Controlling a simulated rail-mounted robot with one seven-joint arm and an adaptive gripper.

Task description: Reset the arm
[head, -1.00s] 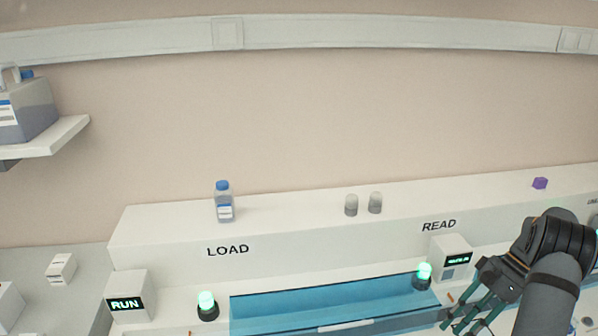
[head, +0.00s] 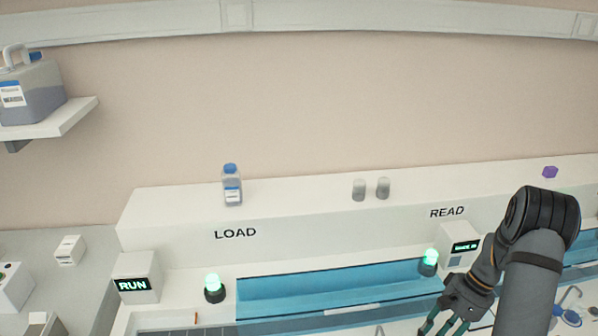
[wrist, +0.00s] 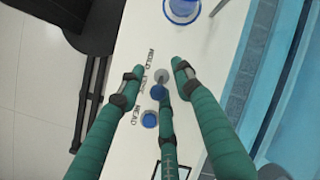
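My gripper (head: 445,326) is at the lower right of the head view, in front of the READ station and its small display box (head: 459,247). Its green fingers are partly cut off by the bottom edge. In the wrist view, the three fingers of my gripper (wrist: 157,76) are spread apart with nothing held between them. Beyond the fingertips is a white bench surface (wrist: 133,45) with printed words. Small round blue and grey tops, including a blue one (wrist: 150,119), show between and near the fingers; their distance from the fingertips is unclear.
A blue transparent panel (head: 330,288) runs along the bench front between two green lamps, one at LOAD (head: 213,286) and one at READ (head: 429,262). The wall above is clear.

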